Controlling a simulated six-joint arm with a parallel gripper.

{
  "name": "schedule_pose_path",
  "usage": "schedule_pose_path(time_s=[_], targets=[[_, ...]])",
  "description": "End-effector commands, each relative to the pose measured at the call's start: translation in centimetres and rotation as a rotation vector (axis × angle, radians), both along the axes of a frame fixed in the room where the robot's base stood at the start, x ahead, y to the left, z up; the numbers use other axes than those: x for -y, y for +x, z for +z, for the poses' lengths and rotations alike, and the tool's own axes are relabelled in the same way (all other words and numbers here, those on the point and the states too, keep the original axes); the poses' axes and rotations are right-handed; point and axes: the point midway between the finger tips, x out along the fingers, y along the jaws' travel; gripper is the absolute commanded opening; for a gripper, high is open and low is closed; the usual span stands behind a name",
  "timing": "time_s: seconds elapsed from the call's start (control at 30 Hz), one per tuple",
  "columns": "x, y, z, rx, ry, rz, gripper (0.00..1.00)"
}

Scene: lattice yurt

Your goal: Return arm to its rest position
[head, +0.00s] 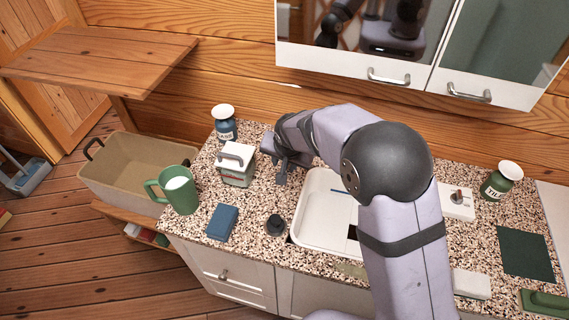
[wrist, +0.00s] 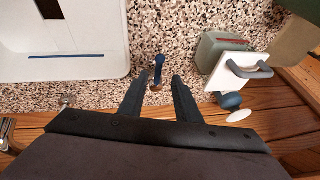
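My gripper (head: 284,160) is above the counter (head: 258,190), left of the white basin (head: 310,222) and just right of a white-lidded container with a handle (head: 236,168). In the wrist view my gripper (wrist: 159,75) has its two dark fingers apart. A small blue upright item with a tan lower end (wrist: 158,68) shows in the gap between the fingertips; I cannot tell whether it touches them. My forearm hides part of the basin and the counter behind it.
A blue jar (head: 225,131), green mug (head: 180,194), blue block (head: 222,223) and black knob-like item (head: 275,226) stand on the left counter. A green jar (head: 497,187) and dark green cloth (head: 524,253) are at right. A mirrored cabinet (head: 350,65) hangs above.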

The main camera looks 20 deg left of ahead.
Motion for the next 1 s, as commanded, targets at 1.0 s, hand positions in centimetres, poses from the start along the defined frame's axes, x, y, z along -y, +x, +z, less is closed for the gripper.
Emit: schedule_pose_path(time_s=[1.0], targets=[[14.7, -19.4, -6.0, -0.457, -0.384, 0.66, 0.3]])
